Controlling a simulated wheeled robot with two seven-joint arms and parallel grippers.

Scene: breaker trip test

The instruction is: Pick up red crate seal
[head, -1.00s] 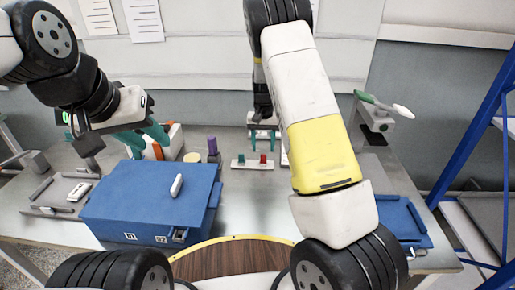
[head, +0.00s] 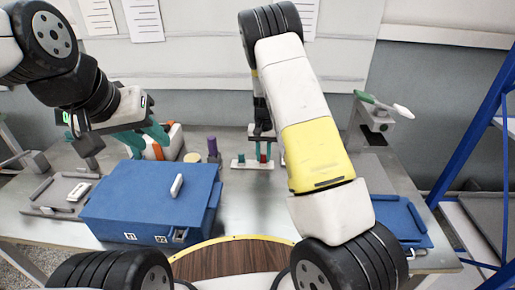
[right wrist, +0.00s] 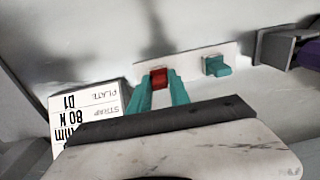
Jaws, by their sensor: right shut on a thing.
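The red crate seal (right wrist: 159,77) is between the teal fingertips of my right gripper (right wrist: 160,88), which is shut on it. In the head view my right gripper (head: 262,148) stands at the seal, which shows as a small red patch (head: 263,158). The seal is at the white strip (right wrist: 190,64); I cannot tell whether it is clear of it. A teal seal (right wrist: 214,66) stands on the same strip, beside the red one. My left gripper (head: 146,143) is open behind the blue box, with its teal fingers apart.
The blue box (head: 150,205) with a white handle fills the front left of the table. A purple-topped post (head: 212,147) stands left of the strip. A blue tray (head: 402,222) is at right.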

